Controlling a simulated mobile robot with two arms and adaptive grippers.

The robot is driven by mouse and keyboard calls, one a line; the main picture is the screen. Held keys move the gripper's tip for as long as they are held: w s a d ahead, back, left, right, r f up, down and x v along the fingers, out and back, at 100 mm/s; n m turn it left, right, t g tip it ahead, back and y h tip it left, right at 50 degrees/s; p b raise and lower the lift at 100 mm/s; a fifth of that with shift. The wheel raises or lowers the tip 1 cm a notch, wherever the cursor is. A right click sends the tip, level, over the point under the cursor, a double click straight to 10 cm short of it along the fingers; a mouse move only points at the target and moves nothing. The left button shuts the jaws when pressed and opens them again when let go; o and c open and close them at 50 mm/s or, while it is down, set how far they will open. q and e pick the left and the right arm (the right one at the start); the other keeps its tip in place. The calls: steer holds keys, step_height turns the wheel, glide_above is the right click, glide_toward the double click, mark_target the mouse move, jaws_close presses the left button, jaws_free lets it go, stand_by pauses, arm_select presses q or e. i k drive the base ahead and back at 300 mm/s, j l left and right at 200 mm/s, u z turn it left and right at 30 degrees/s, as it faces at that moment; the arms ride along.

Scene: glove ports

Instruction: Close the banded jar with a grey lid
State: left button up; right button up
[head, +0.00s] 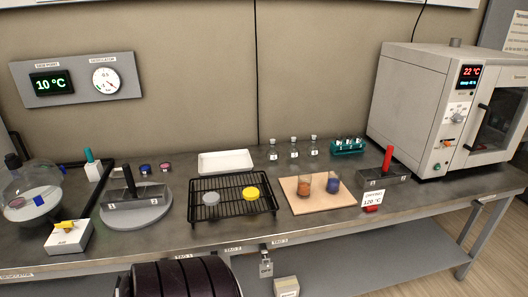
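A grey lid (211,198) lies on a black wire rack (233,211) near the middle of the bench, left of a yellow lid (250,193). Two clear jars stand upright on a wooden board to the right of the rack. The left jar (304,184) has orange-brown contents and the right jar (333,183) has blue contents. Neither jar appears to have a lid on it. I cannot make out at this size which jar is banded.
The board (311,204) has a grey box with a red handle (388,163) at its right. A white tray (226,162), small bottles (293,150) and a teal tube rack (347,147) stand behind. An oven (440,115) fills the right end. A black-handled box (130,197) stands left.

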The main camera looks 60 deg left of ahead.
mark_target(304, 186)
steer(key=u, duration=1.75)
